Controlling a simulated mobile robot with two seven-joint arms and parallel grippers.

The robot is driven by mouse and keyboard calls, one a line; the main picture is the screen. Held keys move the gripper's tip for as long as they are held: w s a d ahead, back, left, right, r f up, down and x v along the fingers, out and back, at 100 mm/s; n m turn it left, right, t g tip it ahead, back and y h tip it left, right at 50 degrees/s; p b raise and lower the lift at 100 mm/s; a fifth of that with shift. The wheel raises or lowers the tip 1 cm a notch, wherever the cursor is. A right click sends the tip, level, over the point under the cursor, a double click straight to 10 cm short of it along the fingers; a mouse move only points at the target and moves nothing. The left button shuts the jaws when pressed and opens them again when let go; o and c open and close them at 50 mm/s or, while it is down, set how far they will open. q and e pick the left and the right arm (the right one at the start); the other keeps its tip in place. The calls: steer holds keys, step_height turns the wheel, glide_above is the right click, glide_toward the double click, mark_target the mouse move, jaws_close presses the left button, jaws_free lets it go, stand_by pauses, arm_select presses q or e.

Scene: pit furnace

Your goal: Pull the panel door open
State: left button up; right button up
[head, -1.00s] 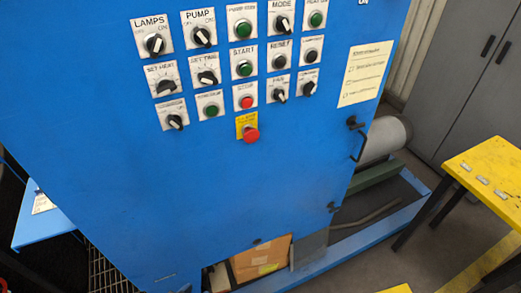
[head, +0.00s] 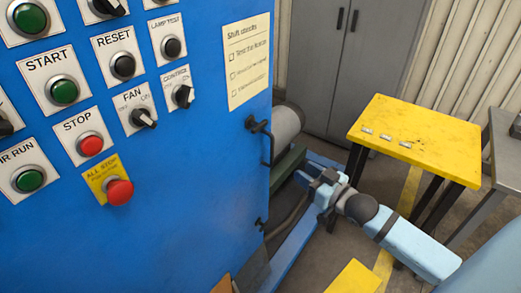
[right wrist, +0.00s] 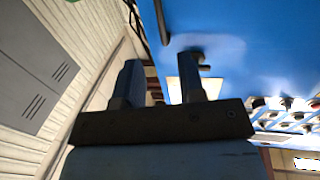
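The blue panel door (head: 215,190) stands upright, with buttons and switches on its face; it looks closed. The blue surface (right wrist: 245,40) fills the upper right there, and a dark bar (right wrist: 162,22), perhaps the handle, shows beyond the fingers. My left gripper is out of view.
A grey cabinet (head: 345,60) is behind. A blue base rail (head: 290,250) runs along the floor beside the door. A grey cylinder (head: 287,122) lies behind the handle.

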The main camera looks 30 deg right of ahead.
mark_target(273, 151)
steer(key=w+a, duration=0.1)
steer(key=w, duration=0.7)
steer(key=w+a, duration=0.1)
steer(key=w, duration=0.3)
steer(key=shift+w+a+p, duration=0.3)
steer(key=shift+p, duration=0.05)
jaws_close()
